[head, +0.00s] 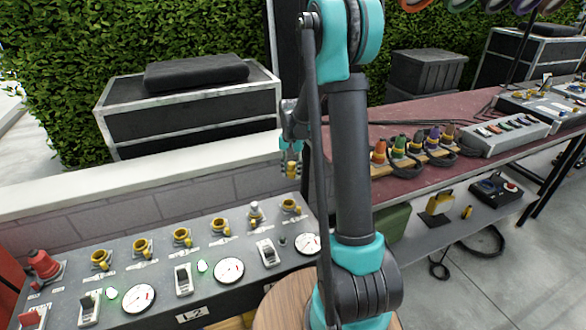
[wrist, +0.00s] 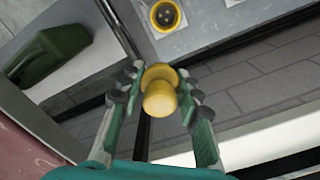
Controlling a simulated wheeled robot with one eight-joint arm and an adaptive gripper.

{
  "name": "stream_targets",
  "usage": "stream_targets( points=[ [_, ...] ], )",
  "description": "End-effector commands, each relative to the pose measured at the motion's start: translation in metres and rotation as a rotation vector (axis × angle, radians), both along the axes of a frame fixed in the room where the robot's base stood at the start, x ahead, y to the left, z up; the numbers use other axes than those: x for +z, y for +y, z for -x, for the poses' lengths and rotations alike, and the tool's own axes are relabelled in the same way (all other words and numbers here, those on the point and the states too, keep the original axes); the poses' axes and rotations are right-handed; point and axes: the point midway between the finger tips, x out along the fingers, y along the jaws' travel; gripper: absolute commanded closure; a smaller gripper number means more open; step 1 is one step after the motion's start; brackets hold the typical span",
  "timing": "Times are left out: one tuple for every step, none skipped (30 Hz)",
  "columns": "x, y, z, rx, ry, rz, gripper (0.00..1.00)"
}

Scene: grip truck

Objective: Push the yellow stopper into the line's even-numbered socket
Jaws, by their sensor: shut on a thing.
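My gripper (head: 291,150) is shut on the yellow stopper (head: 292,171) and holds it above the far right end of the grey socket panel (head: 150,275). In the wrist view the stopper (wrist: 159,103) sits between both fingertips of my gripper (wrist: 160,85). The panel carries a row of yellow-rimmed sockets, among them a rightmost one (head: 290,206) and a left one (head: 101,258). A silver-white fitting (head: 256,212) stands in the row beside the rightmost socket. In the wrist view one open socket (wrist: 166,14) shows ahead of the stopper, apart from it. The socket labels are too small to read.
The panel also has gauges (head: 229,270), switches (head: 183,279) and a red plug (head: 44,265) at its left end. A red table (head: 440,120) with coloured connectors stands at right. A green canister (wrist: 45,55) lies beyond a gap beside the panel.

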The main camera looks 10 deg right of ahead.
Motion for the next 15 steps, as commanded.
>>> stream_targets(
  points=[
    [0.0,0.003,0.006,-0.057,0.0,0.0,0.95],
    [0.0,0.005,0.01,-0.101,0.0,0.0,0.95],
    [0.0,0.007,0.015,-0.161,0.0,0.0,0.95],
    [0.0,0.009,0.019,-0.207,0.0,0.0,0.95],
    [0.0,0.01,0.022,-0.252,0.0,0.0,0.95],
    [0.0,0.012,0.027,-0.31,0.0,0.0,0.95],
    [0.0,0.013,0.03,-0.352,0.0,0.0,0.95],
    [0.0,0.015,0.033,-0.392,0.0,0.0,0.95],
    [0.0,0.016,0.038,-0.441,0.0,0.0,0.95],
    [-0.001,0.017,0.04,-0.475,0.0,0.0,0.95],
    [-0.001,0.018,0.043,-0.506,0.0,0.0,0.95],
    [-0.001,0.019,0.046,-0.543,0.0,0.0,0.95],
    [-0.001,0.02,0.048,-0.568,0.0,0.0,0.95],
    [-0.001,0.021,0.049,-0.59,0.0,0.0,0.95],
    [-0.001,0.021,0.051,-0.615,0.0,0.0,0.95]
  ],
)
